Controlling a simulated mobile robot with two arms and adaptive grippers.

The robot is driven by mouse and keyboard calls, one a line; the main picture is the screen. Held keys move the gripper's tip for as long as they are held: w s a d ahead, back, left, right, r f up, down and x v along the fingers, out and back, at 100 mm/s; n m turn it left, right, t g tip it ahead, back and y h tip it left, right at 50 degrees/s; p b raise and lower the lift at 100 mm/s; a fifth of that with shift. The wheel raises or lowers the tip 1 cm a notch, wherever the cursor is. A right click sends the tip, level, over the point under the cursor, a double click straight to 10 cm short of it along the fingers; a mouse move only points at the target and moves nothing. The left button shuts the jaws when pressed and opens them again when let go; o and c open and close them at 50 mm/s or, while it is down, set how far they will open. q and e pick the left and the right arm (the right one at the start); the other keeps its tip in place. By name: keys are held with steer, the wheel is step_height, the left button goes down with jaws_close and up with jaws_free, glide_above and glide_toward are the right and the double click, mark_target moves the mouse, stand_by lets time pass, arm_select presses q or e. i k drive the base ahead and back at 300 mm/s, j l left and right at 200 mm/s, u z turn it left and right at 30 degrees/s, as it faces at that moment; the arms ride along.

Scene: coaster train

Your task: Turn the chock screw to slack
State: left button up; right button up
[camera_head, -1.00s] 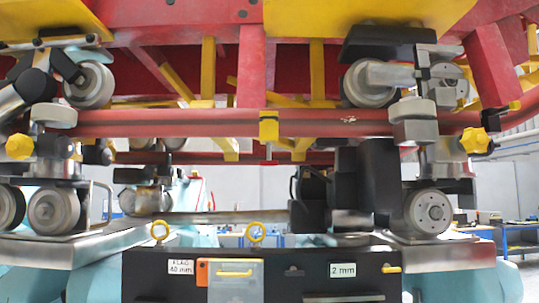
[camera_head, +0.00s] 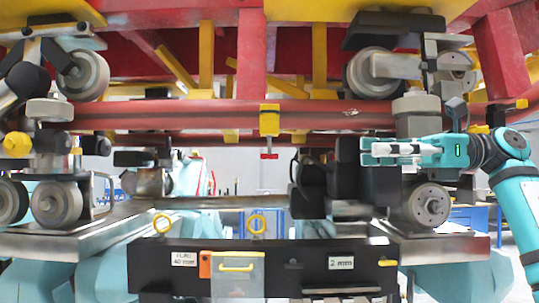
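A yellow block (camera_head: 269,122) is fixed on the red horizontal tube in the middle of the camera_head view. A small red T-shaped screw handle (camera_head: 269,155) hangs below it; I take this to be the chock screw. My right gripper (camera_head: 368,153) is at the right, well apart from the handle, with its pale fingers pointing left. The fingers look close together side-on, so their opening is unclear. Nothing shows between them. My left gripper is not in view.
Wheel assemblies stand left (camera_head: 56,203) and right (camera_head: 427,205). Black blocks (camera_head: 348,178) are close to my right gripper. A yellow star knob (camera_head: 17,145) is at far left. A dark box (camera_head: 190,283) with yellow rings is below. Open space lies under the T-handle.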

mark_target(268, 156)
steer(key=i, duration=1.5)
